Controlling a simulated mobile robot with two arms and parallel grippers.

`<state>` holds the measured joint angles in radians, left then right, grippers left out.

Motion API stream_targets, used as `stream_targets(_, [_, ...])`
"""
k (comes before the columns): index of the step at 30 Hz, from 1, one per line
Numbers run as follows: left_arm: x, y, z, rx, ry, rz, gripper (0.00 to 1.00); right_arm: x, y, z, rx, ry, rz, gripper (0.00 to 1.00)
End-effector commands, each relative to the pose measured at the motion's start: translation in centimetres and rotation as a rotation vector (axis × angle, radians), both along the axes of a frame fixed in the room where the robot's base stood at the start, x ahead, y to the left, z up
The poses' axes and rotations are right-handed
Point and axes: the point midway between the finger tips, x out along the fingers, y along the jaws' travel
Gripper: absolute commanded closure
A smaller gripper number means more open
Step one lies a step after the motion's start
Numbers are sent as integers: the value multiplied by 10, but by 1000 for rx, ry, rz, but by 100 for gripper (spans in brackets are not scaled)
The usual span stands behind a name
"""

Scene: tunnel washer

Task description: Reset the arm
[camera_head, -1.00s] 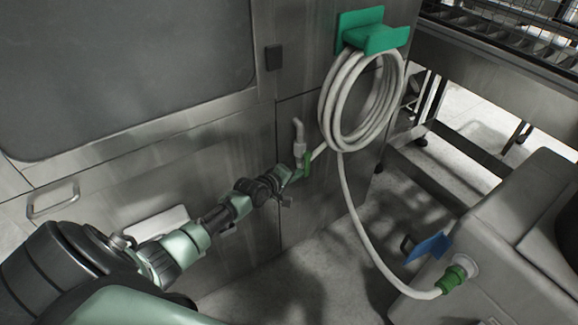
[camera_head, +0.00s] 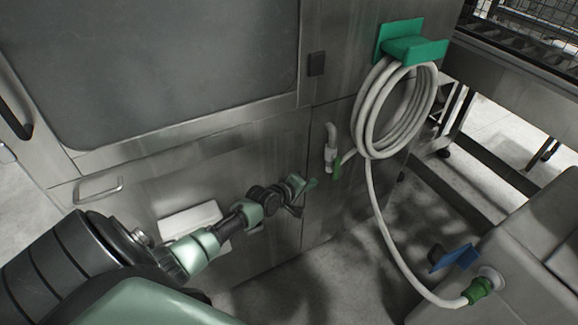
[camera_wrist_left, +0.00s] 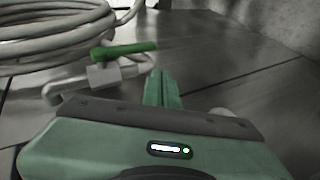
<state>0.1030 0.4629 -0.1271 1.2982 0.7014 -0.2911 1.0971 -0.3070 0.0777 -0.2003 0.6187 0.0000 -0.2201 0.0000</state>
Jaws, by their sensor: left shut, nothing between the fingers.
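My left arm reaches in from the lower left of the head view. Its gripper (camera_head: 310,184) is shut and empty, in front of the steel machine panel. A tap with a green lever (camera_head: 338,168) is just to the right of the fingertips, apart from them in the head view. In the left wrist view the shut green fingers (camera_wrist_left: 160,88) point up the picture. The green lever (camera_wrist_left: 125,48) shows beyond them, a little to the left. My right gripper is not in view.
A coiled white hose (camera_head: 390,110) hangs on a green holder (camera_head: 412,45). Its free run goes down to a green connector (camera_head: 478,289) on a grey unit at the right, near a blue lever (camera_head: 456,259). A door handle (camera_head: 98,189) is at the left.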

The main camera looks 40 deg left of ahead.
Motion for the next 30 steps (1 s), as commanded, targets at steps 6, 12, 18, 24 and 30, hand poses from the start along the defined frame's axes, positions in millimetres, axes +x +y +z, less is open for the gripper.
stream_targets(6, [-34,2,15,-1,0,0,100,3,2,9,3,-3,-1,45])
stream_targets(12, [-64,5,26,0,0,0,100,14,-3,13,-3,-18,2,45])
stream_targets(18, [-77,6,31,0,-1,0,100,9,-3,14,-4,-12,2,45])
stream_targets(24, [-78,6,30,3,2,-1,100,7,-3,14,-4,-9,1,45])
stream_targets(30, [-105,5,-34,122,105,-37,100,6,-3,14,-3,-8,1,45])
